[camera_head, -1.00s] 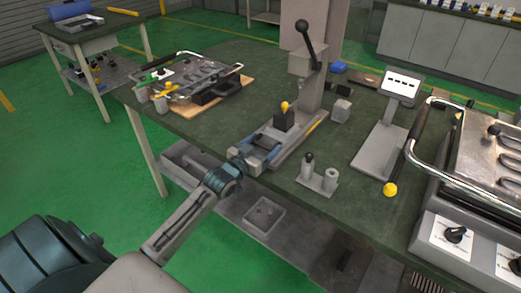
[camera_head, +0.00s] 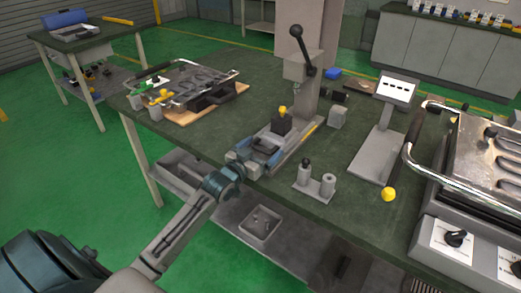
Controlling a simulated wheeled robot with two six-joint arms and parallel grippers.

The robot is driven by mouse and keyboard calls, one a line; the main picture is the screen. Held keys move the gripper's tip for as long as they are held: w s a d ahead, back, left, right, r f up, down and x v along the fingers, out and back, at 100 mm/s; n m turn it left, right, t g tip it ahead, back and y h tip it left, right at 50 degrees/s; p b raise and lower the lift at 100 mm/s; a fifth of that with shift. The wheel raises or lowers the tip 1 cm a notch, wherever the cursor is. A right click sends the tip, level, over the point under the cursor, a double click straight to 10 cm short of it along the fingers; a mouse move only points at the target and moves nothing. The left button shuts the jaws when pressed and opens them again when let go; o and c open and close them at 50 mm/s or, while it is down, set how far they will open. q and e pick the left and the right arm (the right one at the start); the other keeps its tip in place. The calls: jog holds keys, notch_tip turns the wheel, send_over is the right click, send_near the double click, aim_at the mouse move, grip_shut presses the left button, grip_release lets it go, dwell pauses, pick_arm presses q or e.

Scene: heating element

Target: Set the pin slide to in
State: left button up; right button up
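A press stand with a black lever (camera_head: 302,42) stands on the green table. At its foot is a low fixture with a black block and a yellow knob (camera_head: 282,110); I take this to hold the pin slide, but its in or out position is too small to tell. My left gripper (camera_head: 248,160) reaches in from the lower left to the near end of this fixture, at the table's front edge. Its fingers blend with the grey and blue parts there, so opening and contact cannot be told. My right gripper is not in view.
A small block with two posts (camera_head: 314,184) stands right of the fixture. A display on a stand (camera_head: 395,90) and a large metal-handled unit (camera_head: 480,165) are further right. A framed panel (camera_head: 187,80) lies at the left. Bare table lies between panel and fixture.

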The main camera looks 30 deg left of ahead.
pick_arm(q)
jog(key=shift+s, duration=0.5)
jog(key=s, duration=0.5)
jog(key=s+p, duration=0.1)
jog(key=s, duration=0.1)
jog(key=shift+s+a+f, duration=0.1)
jog(key=shift+s+a, duration=0.3)
jog(key=shift+s, duration=1)
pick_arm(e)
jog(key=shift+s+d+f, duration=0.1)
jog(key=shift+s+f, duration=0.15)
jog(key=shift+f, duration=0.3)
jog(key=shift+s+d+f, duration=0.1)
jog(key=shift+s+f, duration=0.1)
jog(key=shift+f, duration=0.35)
